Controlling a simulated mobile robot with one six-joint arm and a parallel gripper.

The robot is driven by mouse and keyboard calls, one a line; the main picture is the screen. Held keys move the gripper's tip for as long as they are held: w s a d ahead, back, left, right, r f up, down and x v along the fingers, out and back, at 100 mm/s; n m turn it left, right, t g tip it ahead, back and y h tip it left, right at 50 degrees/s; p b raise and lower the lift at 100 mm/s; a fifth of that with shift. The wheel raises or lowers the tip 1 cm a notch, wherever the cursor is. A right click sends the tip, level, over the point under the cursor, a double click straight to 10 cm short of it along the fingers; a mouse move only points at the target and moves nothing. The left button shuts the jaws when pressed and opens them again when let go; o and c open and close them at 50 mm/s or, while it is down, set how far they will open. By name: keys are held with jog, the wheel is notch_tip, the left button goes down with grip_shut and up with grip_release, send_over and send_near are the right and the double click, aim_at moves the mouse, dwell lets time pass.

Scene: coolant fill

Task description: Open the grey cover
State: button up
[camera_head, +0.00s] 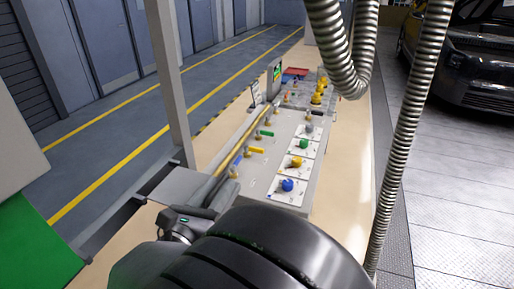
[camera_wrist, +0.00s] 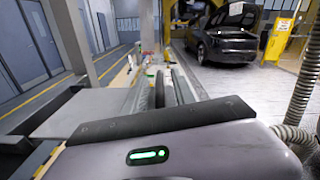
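A small grey cap (camera_head: 309,127), which looks like the grey cover, sits on a white plate at the far end of a row on the bench panel. Green (camera_head: 303,144), yellow (camera_head: 296,162) and blue (camera_head: 287,185) caps stand on plates nearer to me. My gripper (camera_head: 217,197) is low at the left of the panel, apart from the grey cap and partly hidden by my dark arm link. In the wrist view my gripper (camera_wrist: 165,88) points along the bench. I cannot make out the gap between its fingers. I see nothing held.
A grey post (camera_head: 170,80) and a flat grey shelf (camera_head: 182,188) stand left of my gripper. Ribbed hoses (camera_head: 408,120) hang at the right. Several yellow knobs (camera_head: 318,96) and a small screen (camera_head: 275,76) are farther along the bench. A dark car (camera_head: 480,60) stands beyond.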

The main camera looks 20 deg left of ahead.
jog(key=shift+w, duration=0.15)
jog(key=shift+s+r, duration=0.15)
jog(key=shift+s, duration=0.3)
jog(key=shift+c, duration=0.2)
grip_shut()
dwell(0.7)
